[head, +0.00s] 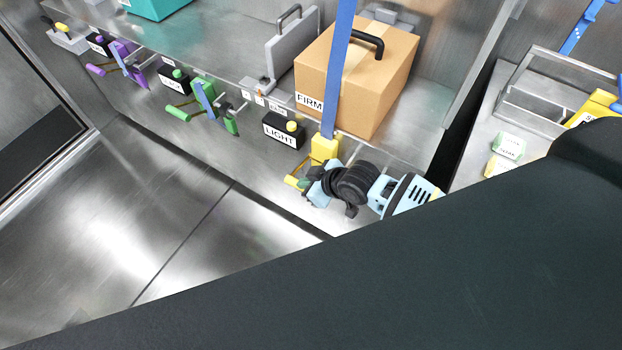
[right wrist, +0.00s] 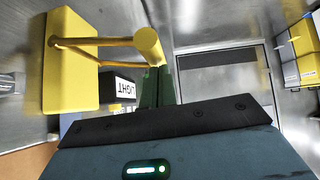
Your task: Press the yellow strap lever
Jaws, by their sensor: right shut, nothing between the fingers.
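The yellow strap lever (head: 292,181) sticks out from the yellow buckle block (head: 325,148) at the shelf's front edge, below a blue strap (head: 340,70). In the head view my right gripper partly covers it. In the right wrist view the yellow block (right wrist: 70,62) is at the upper left, with yellow rods running to the round-ended lever handle (right wrist: 148,42). My right gripper (head: 309,188) is shut and empty at the lever. Its dark green fingers (right wrist: 157,86) end right by the handle; I cannot tell whether they touch. My left gripper is not in view.
The strap crosses a cardboard box (head: 385,75) with a black handle. A black LIGHT box (head: 284,130) sits left of the buckle. Green (head: 205,100) and purple (head: 122,62) strap buckles are farther left. A side counter (head: 478,135) holds small labelled blocks. The floor in front is clear.

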